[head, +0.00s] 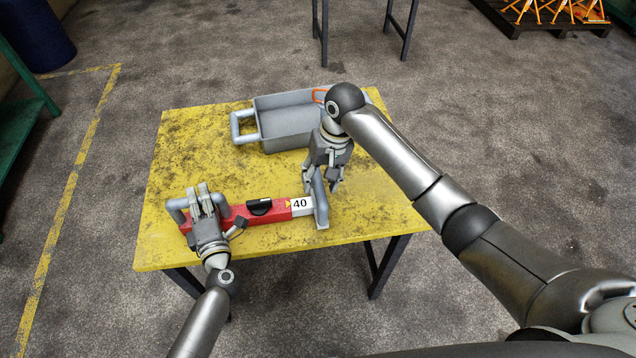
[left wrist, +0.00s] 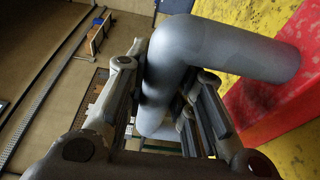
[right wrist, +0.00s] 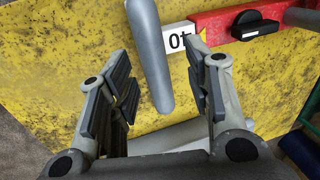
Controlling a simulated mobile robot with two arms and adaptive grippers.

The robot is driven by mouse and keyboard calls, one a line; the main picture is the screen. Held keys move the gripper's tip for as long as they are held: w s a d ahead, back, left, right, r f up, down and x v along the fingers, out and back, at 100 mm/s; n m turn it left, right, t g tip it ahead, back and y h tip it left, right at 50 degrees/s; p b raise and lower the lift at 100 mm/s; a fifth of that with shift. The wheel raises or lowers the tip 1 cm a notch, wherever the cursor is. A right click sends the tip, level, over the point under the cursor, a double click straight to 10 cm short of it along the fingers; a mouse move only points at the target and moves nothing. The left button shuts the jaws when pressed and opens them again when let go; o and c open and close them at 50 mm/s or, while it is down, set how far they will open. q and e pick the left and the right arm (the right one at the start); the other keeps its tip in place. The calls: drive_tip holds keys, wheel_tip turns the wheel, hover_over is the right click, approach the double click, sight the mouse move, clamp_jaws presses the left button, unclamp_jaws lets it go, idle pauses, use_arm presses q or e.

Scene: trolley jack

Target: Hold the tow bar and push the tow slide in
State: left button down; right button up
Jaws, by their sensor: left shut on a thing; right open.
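The red tow bar (head: 240,215) lies on the yellow table with a grey loop handle (head: 176,207) at its left end. My left gripper (head: 203,196) is shut on this handle, whose grey tube (left wrist: 165,70) shows between the fingers in the left wrist view. The light tow slide (head: 301,207), marked 40, sticks out of the bar's right end and carries an upright grey handle (head: 320,200). My right gripper (head: 322,183) is open at this handle. In the right wrist view the slide's handle (right wrist: 150,55) lies between the spread fingers; contact is unclear.
A grey tray (head: 285,125) with side handles stands at the back of the yellow table (head: 190,150), behind my right gripper. An orange piece (head: 319,96) shows at its far corner. A black part (head: 259,206) sits on the red bar. The table's right front is clear.

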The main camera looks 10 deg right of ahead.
use_arm(q)
drive_tip(key=shift+s+d+f, duration=0.1)
drive_tip(key=shift+s+f, duration=0.1)
drive_tip(key=shift+f, duration=0.3)
use_arm(e)
wheel_tip(320, 180, up, 9)
drive_tip(key=d, duration=0.1)
drive_tip(key=shift+d+r, duration=0.15)
drive_tip(key=shift+d, duration=0.25)
drive_tip(key=shift+s, duration=0.1)
use_arm(q)
drive_tip(key=c, duration=1.6)
unclamp_jaws()
drive_tip(key=o, duration=0.4)
drive_tip(key=shift+w, duration=0.15)
drive_tip(key=shift+o, duration=0.2)
drive_tip(key=shift+w+r, duration=0.1)
drive_tip(key=shift+r, duration=0.05)
